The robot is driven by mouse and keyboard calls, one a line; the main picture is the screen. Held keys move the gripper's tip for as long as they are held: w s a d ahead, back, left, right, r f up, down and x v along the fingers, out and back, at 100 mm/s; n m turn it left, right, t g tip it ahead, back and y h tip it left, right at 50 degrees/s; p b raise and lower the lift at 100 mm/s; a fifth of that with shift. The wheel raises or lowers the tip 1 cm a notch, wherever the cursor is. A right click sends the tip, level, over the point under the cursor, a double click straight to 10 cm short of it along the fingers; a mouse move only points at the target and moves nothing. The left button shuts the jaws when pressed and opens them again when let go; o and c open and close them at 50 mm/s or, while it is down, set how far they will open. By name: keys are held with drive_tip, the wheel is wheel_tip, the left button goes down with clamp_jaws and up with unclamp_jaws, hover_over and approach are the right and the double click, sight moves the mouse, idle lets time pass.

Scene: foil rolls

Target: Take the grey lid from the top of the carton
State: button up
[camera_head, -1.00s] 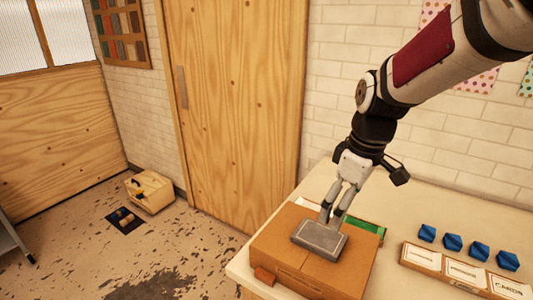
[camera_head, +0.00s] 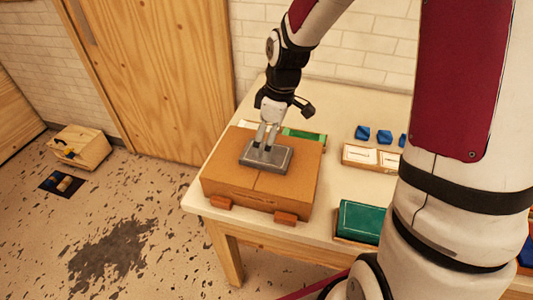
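The brown carton (camera_head: 245,190) stands closed on the near left part of the cream table (camera_head: 325,222). The grey lid (camera_head: 282,168) lies on top of the carton, a flat rectangle with a raised rim. My gripper (camera_head: 265,146) points down at the lid from above, its two fingertips at the middle of the lid. The fingers are close together there. Whether they are closed on a part of the lid is too small to tell.
Orange-brown blocks (camera_head: 285,218) sit at the carton's front base. Right of it are a green box (camera_head: 361,221), a tray of white cards (camera_head: 372,157) and blue pieces (camera_head: 362,132). A green item (camera_head: 304,135) lies behind the carton. A wooden crate (camera_head: 79,148) stands on the floor.

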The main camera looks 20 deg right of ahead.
drive_tip(key=f, duration=0.4)
drive_tip(key=shift+w+a+f, duration=0.1)
drive_tip(key=shift+w+f, duration=0.2)
drive_tip(key=shift+f, duration=0.1)
drive_tip(key=c, duration=1.2)
